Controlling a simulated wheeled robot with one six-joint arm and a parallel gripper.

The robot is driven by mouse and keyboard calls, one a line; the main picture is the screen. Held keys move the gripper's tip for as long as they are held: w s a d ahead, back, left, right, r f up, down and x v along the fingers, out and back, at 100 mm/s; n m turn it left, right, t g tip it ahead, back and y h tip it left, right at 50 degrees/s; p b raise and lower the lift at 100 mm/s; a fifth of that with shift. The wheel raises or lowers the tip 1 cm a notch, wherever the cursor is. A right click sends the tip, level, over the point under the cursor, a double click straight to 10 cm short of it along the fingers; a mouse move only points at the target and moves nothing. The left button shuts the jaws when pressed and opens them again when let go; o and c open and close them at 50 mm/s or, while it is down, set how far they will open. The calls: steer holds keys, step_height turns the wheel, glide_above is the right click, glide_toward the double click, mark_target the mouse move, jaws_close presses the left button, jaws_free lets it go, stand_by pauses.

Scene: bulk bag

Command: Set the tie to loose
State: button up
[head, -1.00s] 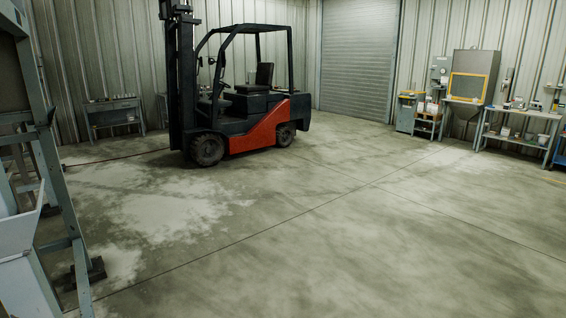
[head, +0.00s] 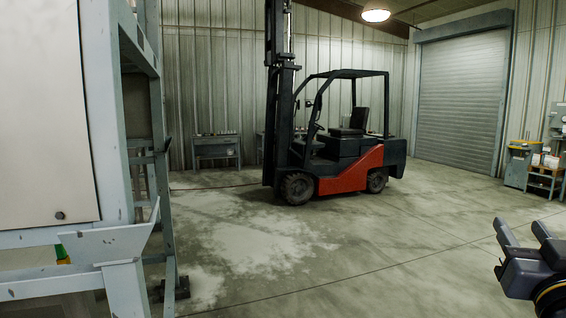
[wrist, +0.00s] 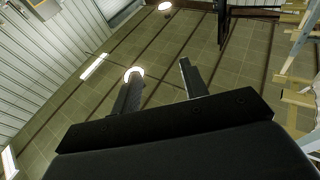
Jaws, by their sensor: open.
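My gripper (head: 523,238) is at the lower right of the head view, open and empty, its two fingers apart. In the wrist view my gripper (wrist: 160,85) points up toward the ceiling, with nothing between the fingers. No tie and no bulk bag can be made out in either view. A grey steel frame (head: 112,150) with a pale panel (head: 45,120) stands close at the left of the head view. My gripper is well to the right of it.
A red and black forklift (head: 345,175) stands beyond the frame. A workbench (head: 216,150) is against the back wall. A roller door (head: 458,100) and a small cabinet (head: 517,165) are at the right. The concrete floor in the middle is clear.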

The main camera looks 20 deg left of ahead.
steer(key=r+n+y, duration=0.1)
steer(key=r+y, duration=0.1)
steer(key=r, duration=0.1)
steer(key=s+a+r+n+t+y, duration=0.1)
steer(key=r+y, duration=0.1)
steer(key=r, duration=0.1)
steer(key=a+r+n+t+y, duration=0.1)
steer(key=r+y, duration=0.1)
steer(key=r, duration=0.1)
steer(key=shift+s+r, duration=0.1)
steer(key=shift+s, duration=0.05)
steer(key=c, duration=0.6)
steer(key=shift+r+y, duration=0.15)
steer(key=shift+y, duration=0.15)
jaws_close()
steer(key=shift+s+d, duration=0.1)
steer(key=shift+d, duration=0.25)
